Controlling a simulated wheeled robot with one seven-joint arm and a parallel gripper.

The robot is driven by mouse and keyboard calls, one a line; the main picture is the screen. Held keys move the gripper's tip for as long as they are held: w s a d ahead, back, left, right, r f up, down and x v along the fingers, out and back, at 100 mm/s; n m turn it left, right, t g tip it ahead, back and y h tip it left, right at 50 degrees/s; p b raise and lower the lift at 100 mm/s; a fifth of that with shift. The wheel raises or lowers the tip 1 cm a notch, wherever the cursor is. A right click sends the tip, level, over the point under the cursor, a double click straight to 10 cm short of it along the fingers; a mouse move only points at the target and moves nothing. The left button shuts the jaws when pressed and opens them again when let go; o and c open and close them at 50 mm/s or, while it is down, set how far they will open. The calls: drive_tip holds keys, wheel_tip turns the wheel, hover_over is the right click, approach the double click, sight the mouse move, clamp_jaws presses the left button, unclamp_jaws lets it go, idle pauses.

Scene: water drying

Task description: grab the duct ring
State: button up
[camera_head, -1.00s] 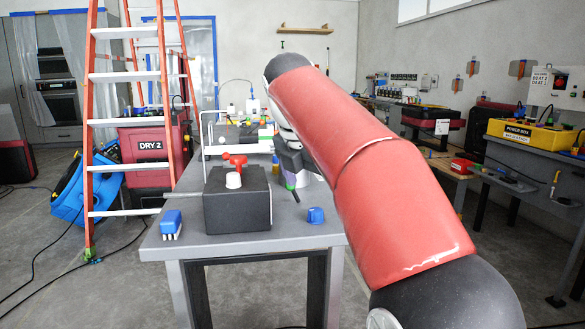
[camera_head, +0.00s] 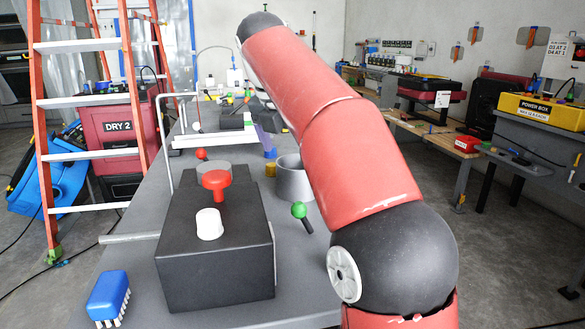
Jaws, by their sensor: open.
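A grey, open-topped ring (camera_head: 291,184), which looks like the duct ring, stands on the workbench (camera_head: 130,255) right of the black box. My arm hides part of its right side.
The black box (camera_head: 215,265) carries a red knob (camera_head: 215,181) and a white cap (camera_head: 209,223). A ladder (camera_head: 128,100) stands left of the bench.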

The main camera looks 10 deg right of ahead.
drive_tip(key=x, duration=0.7)
drive_tip(key=shift+d+f, duration=0.2)
drive_tip(key=shift+d, duration=0.05)
drive_tip(key=shift+c, duration=0.3)
drive_tip(key=c, duration=0.8)
drive_tip(key=shift+r, duration=0.2)
